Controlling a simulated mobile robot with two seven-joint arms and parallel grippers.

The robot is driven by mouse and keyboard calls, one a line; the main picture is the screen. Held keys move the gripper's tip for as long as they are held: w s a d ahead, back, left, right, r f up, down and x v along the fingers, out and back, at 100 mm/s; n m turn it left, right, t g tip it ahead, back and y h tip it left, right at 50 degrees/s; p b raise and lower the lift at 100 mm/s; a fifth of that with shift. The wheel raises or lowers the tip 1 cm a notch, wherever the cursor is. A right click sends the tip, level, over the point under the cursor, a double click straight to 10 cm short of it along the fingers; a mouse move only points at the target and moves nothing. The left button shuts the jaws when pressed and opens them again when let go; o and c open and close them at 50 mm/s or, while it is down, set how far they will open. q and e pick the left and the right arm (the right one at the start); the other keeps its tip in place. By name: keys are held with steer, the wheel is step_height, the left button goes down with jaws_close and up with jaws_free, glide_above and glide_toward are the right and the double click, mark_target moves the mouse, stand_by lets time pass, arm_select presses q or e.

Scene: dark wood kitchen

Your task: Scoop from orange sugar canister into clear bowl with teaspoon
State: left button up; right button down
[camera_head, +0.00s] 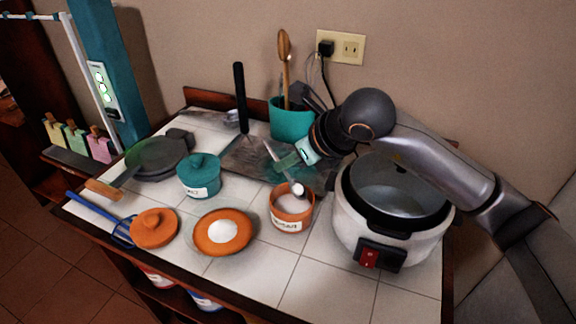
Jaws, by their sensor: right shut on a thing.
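The orange sugar canister (291,217) stands open on the tiled counter, left of the rice cooker, with white sugar inside. My right gripper (285,160) reaches in from the right, above and behind the canister. It is shut on the teaspoon (297,188), which slants down so that its bowl is at the canister's mouth. Whether the spoon touches the sugar is hard to tell. My left gripper is not in view.
A white rice cooker (348,225) stands close on the right. A teal lidded pot (200,182), an orange lid (154,227) and a dark pan (157,158) are on the left. A teal utensil holder (290,121) stands behind. Front tiles are clear.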

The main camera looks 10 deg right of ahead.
mark_target(274, 155)
steer(key=shift+r, duration=0.6)
steer(key=p, duration=0.1)
steer(key=r+g+p, duration=0.1)
steer(key=p, duration=0.1)
steer(key=shift+w+a+h, duration=0.25)
steer(key=shift+w+h, duration=0.05)
steer(key=g+p, duration=0.1)
steer(key=p, duration=0.1)
steer(key=w+r+h+p, duration=0.1)
steer(key=p, duration=0.2)
steer(key=shift+a+g, duration=0.35)
steer(key=shift+g, duration=0.05)
